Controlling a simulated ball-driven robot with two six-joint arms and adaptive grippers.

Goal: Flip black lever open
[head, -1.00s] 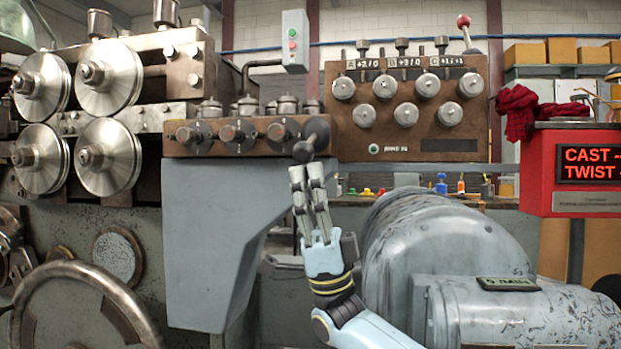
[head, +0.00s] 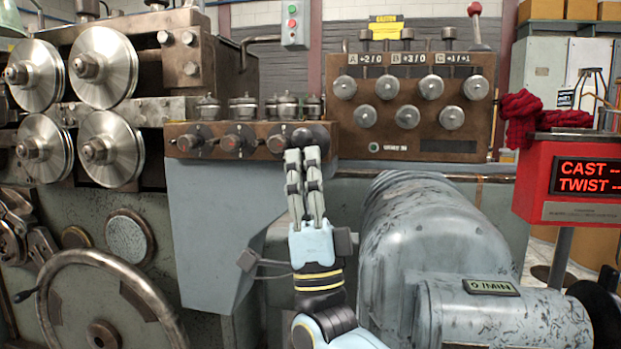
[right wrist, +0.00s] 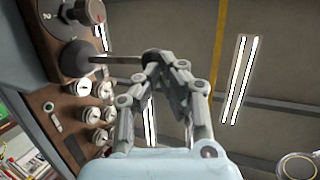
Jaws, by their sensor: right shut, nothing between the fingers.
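The black lever (head: 303,137) is at the right end of the brown control panel, its round knob in front of its dark hub. In the right wrist view the lever's shaft (right wrist: 118,60) sticks out from the hub, and its knob end is partly hidden by the fingertips. My right gripper (head: 302,157) is shut and empty, pointing up, with its fingertips right below the knob in the head view. In the right wrist view the gripper (right wrist: 166,64) is at the lever's end; I cannot tell whether it touches. My left gripper is not in view.
Other dark knobs (head: 230,142) line the brown panel to the left. A dial panel (head: 408,105) stands behind. A blue-grey motor housing (head: 430,250) is to the right of my right arm, and a handwheel (head: 75,262) is at lower left. A red display box (head: 585,180) stands far right.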

